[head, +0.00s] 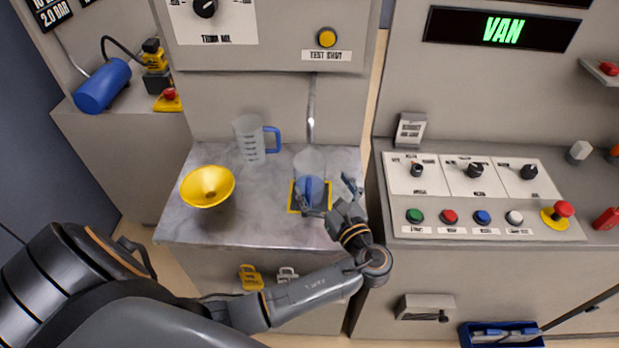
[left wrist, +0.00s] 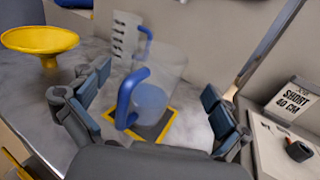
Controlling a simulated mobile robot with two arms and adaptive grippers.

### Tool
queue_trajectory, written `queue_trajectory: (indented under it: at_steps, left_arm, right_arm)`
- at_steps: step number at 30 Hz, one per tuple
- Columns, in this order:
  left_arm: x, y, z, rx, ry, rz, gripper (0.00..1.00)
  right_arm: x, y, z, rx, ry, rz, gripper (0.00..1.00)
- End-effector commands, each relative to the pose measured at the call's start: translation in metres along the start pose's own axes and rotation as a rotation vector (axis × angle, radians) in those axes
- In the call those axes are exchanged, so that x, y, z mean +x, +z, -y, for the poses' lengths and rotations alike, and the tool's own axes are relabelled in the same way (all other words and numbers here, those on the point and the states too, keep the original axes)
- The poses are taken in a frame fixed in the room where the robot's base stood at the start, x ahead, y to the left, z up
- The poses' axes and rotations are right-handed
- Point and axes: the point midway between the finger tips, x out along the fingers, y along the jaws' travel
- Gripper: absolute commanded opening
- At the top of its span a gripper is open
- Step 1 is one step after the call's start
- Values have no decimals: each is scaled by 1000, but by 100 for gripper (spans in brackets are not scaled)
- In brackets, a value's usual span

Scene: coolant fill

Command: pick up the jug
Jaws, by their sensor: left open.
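A clear jug (head: 309,162) with a blue handle stands upright on a yellow-bordered square (head: 292,199) on the grey marbled counter. It also shows in the left wrist view (left wrist: 168,68), with its handle toward the camera. My left gripper (head: 328,194) is open at the near side of this jug. In the left wrist view its fingers (left wrist: 152,92) are spread to either side of the handle, with gaps between. A second clear jug (head: 249,140), with dark markings and a blue handle, stands farther back to the left. My right gripper is not in view.
A thin metal pipe (head: 311,108) hangs behind the near jug. A control panel (head: 485,215) with knobs and buttons is to the right. A "SHORT 40 CM" sign (left wrist: 292,97) stands close on the right.

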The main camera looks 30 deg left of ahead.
Motion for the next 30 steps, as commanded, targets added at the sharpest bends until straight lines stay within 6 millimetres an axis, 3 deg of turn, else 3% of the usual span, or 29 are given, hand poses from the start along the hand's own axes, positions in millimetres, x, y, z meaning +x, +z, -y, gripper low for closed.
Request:
queue_trajectory:
  at_steps: [8,16,25,26,30]
  left_arm:
    - [24,2,0,-1,1,0,100]
    - [62,2,1,0,0,-1,100]
    - [69,0,1,-1,-1,-3,100]
    - [69,0,1,-1,-1,-3,98]
    - [68,0,1,-1,-1,-3,69]
  right_arm:
    - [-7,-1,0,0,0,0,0]
    - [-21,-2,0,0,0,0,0]
    - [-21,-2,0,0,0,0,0]
    - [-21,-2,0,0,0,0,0]
    - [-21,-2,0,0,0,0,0]
